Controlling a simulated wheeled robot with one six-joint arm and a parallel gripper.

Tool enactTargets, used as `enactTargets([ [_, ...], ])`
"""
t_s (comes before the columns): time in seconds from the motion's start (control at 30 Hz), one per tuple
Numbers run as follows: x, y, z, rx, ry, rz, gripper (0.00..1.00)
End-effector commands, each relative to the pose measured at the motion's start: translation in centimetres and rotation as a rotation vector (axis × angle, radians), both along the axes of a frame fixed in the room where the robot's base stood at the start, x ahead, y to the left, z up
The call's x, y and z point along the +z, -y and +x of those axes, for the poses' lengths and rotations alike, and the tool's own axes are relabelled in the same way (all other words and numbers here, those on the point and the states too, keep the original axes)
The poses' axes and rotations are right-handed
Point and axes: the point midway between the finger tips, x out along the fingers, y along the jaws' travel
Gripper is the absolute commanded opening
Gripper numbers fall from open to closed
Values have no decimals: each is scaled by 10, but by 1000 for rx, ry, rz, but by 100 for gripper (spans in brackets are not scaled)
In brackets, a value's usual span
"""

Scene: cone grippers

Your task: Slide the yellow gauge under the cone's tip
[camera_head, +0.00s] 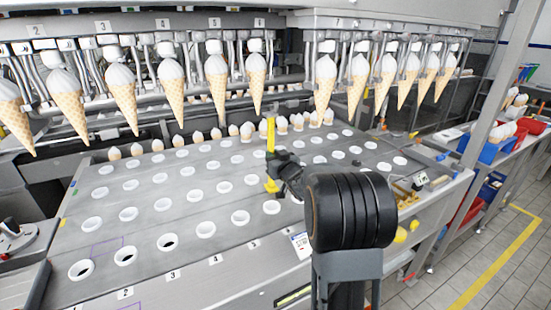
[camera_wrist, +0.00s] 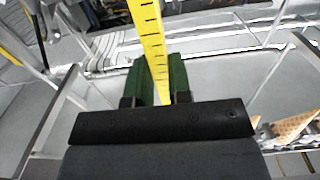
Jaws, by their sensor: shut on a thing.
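The yellow gauge (camera_head: 271,133) stands about upright over the perforated grey table, with its lower end showing below my gripper (camera_head: 272,163). My gripper is shut on it. In the wrist view, the gauge (camera_wrist: 150,40) is a flat yellow strip with dark marks, between the green finger pads of my gripper (camera_wrist: 160,84). Ice-cream cones hang tip-down in a row. The one under label 6 (camera_head: 256,82) looks closest in the picture, its tip slightly left of and above the gauge's top. I cannot tell their depth gap or which cone is meant.
The table (camera_head: 140,240) has rows of white-rimmed holes. Smaller cones (camera_head: 247,131) stand in a row behind it. More hanging cones (camera_head: 325,82) are to the right. Small yellow and wooden items (camera_head: 413,203) lie at the right edge. Open air surrounds the gauge above the table.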

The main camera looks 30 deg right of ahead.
Motion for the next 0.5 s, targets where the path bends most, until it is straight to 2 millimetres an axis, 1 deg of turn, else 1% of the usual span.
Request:
enactTargets([
  [0.5, 0, -17, 0, 2, 2, 1, 0],
])
